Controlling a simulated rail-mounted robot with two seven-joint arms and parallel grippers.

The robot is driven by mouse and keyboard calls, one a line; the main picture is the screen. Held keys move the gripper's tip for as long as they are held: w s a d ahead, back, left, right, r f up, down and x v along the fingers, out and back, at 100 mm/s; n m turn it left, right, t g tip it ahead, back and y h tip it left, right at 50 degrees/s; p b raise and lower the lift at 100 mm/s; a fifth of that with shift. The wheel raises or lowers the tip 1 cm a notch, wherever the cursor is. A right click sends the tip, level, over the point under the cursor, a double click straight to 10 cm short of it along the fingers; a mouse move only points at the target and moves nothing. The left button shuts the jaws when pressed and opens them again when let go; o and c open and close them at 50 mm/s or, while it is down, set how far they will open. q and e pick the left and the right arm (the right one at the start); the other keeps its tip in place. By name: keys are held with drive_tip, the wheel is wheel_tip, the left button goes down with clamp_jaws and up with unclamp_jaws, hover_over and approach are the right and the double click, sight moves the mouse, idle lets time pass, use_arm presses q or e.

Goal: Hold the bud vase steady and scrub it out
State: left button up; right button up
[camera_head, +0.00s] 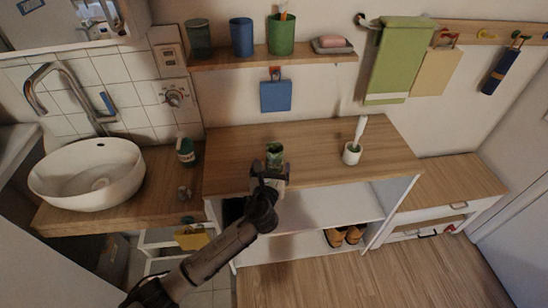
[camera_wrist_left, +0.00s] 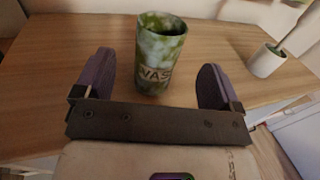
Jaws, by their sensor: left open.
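The bud vase (camera_wrist_left: 160,60), a green-and-white cup-like vessel with lettering on its side, stands upright on the wooden counter. In the head view the vase (camera_head: 274,152) is near the front middle of the countertop. In the head view the left gripper (camera_head: 270,172) reaches the vase from the front. A brush with a white handle (camera_head: 360,130) stands in a white holder (camera_head: 351,154) to the right of the vase. My right gripper is not in view.
The wooden countertop (camera_head: 320,140) is clear between vase and holder. A white sink (camera_head: 88,175) is at the left, with a small dark green jar (camera_head: 185,150) beside it. A shelf (camera_head: 270,59) above holds several cups. A green towel (camera_head: 398,60) hangs at the right.

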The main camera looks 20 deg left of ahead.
sight(273, 159)
use_arm(q)
drive_tip(key=b+x, duration=0.1)
drive_tip(key=x, duration=0.4)
drive_tip(key=shift+w+b, duration=0.15)
drive_tip(key=shift+b, duration=0.15)
drive_tip(key=shift+w+a, duration=0.1)
drive_tip(key=shift+w, duration=0.3)
drive_tip(key=c, duration=1)
drive_tip(key=shift+c, duration=0.5)
